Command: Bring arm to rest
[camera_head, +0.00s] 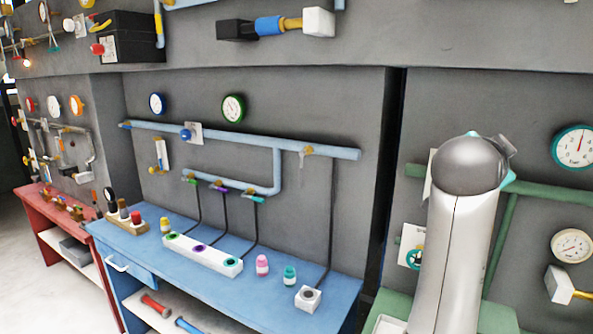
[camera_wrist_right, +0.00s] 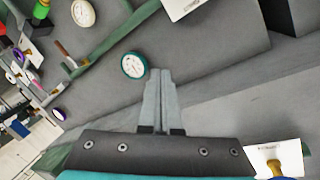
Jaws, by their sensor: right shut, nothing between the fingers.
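My right gripper (camera_wrist_right: 160,75) shows in the right wrist view, with its two grey fingers shut together and nothing between them. It points toward a grey wall, and a teal-rimmed gauge (camera_wrist_right: 134,65) appears just left of the fingertips. I cannot tell how far the wall is from them. In the head view, a white and grey arm link of mine (camera_head: 461,250) stands upright at the right, in front of a green pipe and a green bench. The right gripper itself is not visible there. My left arm and gripper are in neither view.
A blue bench (camera_head: 185,268) carries a white block (camera_head: 220,261) with coloured ports, small pink and teal bottles, and a white cube (camera_head: 308,298). Blue pipes (camera_head: 240,138) and gauges line the wall behind. A red bench (camera_head: 52,220) stands at left. Open floor shows at lower left.

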